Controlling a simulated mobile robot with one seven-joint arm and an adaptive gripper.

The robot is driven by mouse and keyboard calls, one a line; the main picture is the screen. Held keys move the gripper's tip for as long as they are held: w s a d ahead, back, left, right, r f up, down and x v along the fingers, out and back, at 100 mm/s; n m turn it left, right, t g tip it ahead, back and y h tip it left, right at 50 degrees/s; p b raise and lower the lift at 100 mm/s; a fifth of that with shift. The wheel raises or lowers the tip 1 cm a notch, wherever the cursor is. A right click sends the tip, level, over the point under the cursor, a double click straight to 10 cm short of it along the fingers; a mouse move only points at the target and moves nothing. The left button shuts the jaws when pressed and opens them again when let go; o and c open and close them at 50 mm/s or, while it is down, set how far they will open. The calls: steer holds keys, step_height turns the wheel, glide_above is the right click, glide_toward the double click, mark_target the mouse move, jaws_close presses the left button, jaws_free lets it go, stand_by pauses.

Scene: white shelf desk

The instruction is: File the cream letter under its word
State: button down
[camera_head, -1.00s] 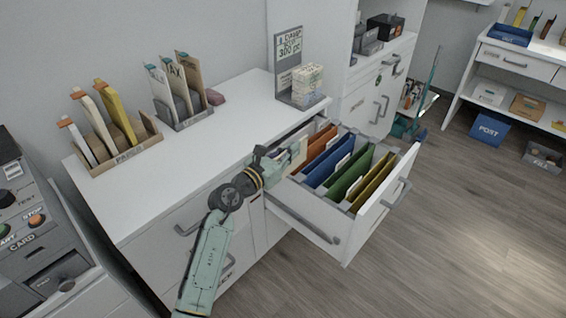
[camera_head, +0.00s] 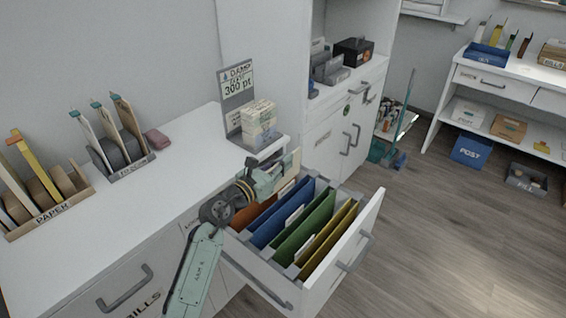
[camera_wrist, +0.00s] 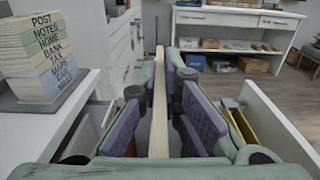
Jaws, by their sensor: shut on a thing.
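My gripper (camera_head: 270,176) is shut on the cream letter (camera_head: 291,164), which stands on edge between the purple finger pads in the wrist view (camera_wrist: 159,112). It is above the back-left part of the open white drawer (camera_head: 333,270). In the drawer stand an orange folder (camera_head: 252,213), a blue folder (camera_head: 281,215), a green folder (camera_head: 306,222) and a yellow folder (camera_head: 330,238), with pale tabs between some. The arm partly hides the orange folder. I cannot read words on the tabs or letter.
Sorter racks (camera_head: 125,168) stand left. The drawer front (camera_head: 350,250) rises at right; open floor lies beyond it.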

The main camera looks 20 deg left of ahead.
mark_target(282, 185)
steer(key=shift+s, duration=0.1)
steer(key=shift+r+p, duration=0.15)
steer(key=shift+p, duration=0.65)
steer(key=shift+f+b, duration=1.7)
steer(key=shift+f, duration=3.3)
steer(key=c, duration=1.7)
jaws_free()
steer(key=v, duration=0.7)
steer(key=shift+s, duration=0.2)
